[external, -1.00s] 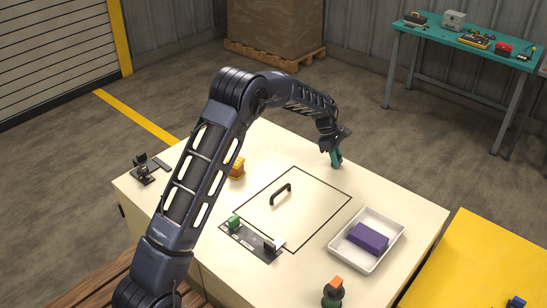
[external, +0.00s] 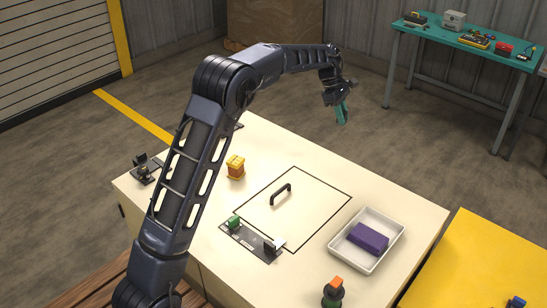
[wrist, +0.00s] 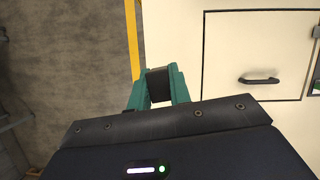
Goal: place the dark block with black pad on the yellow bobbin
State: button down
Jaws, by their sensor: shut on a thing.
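My gripper (external: 342,112) is raised above the far right part of the table, its teal fingers pointing down. In the wrist view, the gripper (wrist: 157,88) is shut on a dark block (wrist: 158,83) between its fingertips. I cannot make out the black pad on it. The yellow bobbin (external: 236,172), with an orange-brown middle, stands on the table left of the outlined square. It is well apart from my gripper, and I do not see it in the wrist view.
A black handle (external: 280,194) stands inside the outlined square. A white tray (external: 347,262) with a purple block (external: 367,238) is at right. A dark plate (external: 250,240) with a green piece, a black fixture (external: 145,170) and an orange-topped stack (external: 333,292) stand around the square.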

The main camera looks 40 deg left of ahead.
jog(key=shift+s+a+r, duration=0.1)
jog(key=shift+a+r, duration=0.1)
jog(key=shift+r, duration=0.15)
jog(key=s+a+r, duration=0.4)
jog(key=s+a, duration=0.8)
jog(key=a, duration=0.2)
notch_tip(320, 180, up, 3)
jog(key=m, duration=0.2)
send_over(239, 161)
jog(key=a, duration=0.1)
jog(key=shift+g, duration=0.4)
jog(key=f, duration=1.9)
jog(key=shift+s+a+f, duration=0.15)
jog(key=shift+a+f, duration=0.05)
jog(key=shift+f, duration=0.15)
jog(key=c, duration=1.3)
grip_release()
jog(key=shift+f, duration=0.1)
